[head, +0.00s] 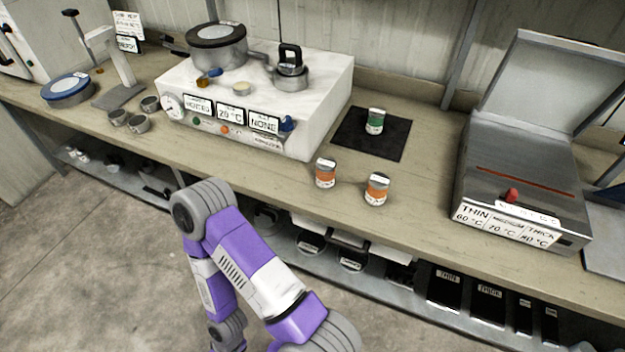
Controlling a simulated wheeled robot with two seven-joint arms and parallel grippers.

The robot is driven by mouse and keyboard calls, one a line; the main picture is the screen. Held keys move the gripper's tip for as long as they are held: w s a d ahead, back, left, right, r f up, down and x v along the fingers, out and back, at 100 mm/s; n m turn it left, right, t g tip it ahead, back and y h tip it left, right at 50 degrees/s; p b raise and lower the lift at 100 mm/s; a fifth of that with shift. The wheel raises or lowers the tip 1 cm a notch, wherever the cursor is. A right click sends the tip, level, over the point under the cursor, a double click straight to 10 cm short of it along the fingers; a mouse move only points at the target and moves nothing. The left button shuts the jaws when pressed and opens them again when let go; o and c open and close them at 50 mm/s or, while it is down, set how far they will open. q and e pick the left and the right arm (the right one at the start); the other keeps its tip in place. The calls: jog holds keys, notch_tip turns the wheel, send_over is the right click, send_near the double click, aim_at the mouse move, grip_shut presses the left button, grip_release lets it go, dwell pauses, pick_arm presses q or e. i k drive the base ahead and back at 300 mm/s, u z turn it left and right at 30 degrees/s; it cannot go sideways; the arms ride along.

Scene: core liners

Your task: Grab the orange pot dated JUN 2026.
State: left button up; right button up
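Two orange-banded pots stand upright near the front edge of the bench. The left orange pot (325,173) is close to the white machine's right corner. The right orange pot (376,189) stands a little nearer the edge, apart from the first. Their labels are too small to read, so I cannot tell which is dated JUN 2026. A green-banded pot (374,121) stands on a black mat (391,140) behind them. One purple and white arm of mine shows at the lower middle, below the bench edge. Neither gripper shows.
A white machine (325,100) with displays stands left of the pots. A grey hinged-lid unit (520,165) with a red knob stands to the right. Small metal cups (137,123) sit at left. A lower shelf (330,268) holds dark packs.

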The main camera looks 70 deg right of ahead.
aim_at(379, 182)
jog(key=u, duration=0.2)
jog(key=k, duration=1.05)
jog(key=z, duration=1.2)
